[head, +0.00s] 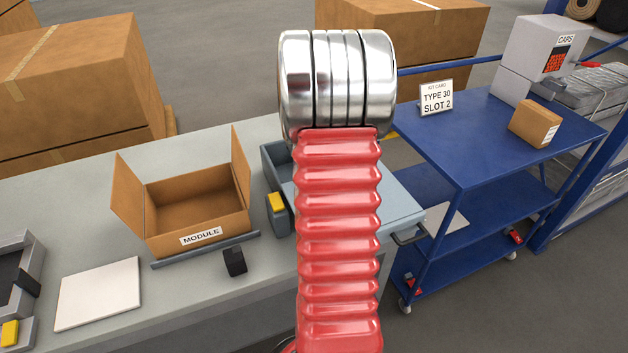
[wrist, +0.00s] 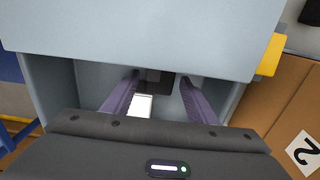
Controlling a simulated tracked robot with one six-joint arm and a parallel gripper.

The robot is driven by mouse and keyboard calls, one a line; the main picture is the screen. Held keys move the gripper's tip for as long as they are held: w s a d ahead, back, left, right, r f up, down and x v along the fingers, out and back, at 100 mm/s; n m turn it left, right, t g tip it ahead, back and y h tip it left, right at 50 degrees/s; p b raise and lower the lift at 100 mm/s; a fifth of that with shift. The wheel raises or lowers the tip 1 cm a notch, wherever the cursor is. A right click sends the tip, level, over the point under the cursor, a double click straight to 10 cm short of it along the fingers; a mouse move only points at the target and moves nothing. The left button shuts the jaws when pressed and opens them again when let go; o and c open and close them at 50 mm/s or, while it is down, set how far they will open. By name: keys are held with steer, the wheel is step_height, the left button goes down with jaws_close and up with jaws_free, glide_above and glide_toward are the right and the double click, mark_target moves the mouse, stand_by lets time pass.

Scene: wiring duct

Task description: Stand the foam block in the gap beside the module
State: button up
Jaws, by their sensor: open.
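My gripper (wrist: 158,88) shows in the wrist view with two purple fingers spread apart, open, reaching into a grey-blue open-topped container (wrist: 55,85). A dark piece (wrist: 155,82) lies beyond and between the fingertips. A small white piece (wrist: 142,106) shows between the fingers, nearer the left one; I cannot tell if it is the foam block. In the head view my red arm hides the gripper and much of the container (head: 270,160). An open cardboard box labelled MODULE (head: 200,236) looks empty. A small black block (head: 234,261) stands in front of it.
A white sheet (head: 98,293) lies on the grey bench (head: 215,295) at left. A grey fixture with yellow (head: 25,290) is at the bench's left end. A blue cart (head: 465,145) with a sign and small carton (head: 535,123) stands at right.

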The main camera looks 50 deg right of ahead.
step_height(320, 180, up, 10)
steer(key=shift+f, duration=0.2)
stand_by(1.0)
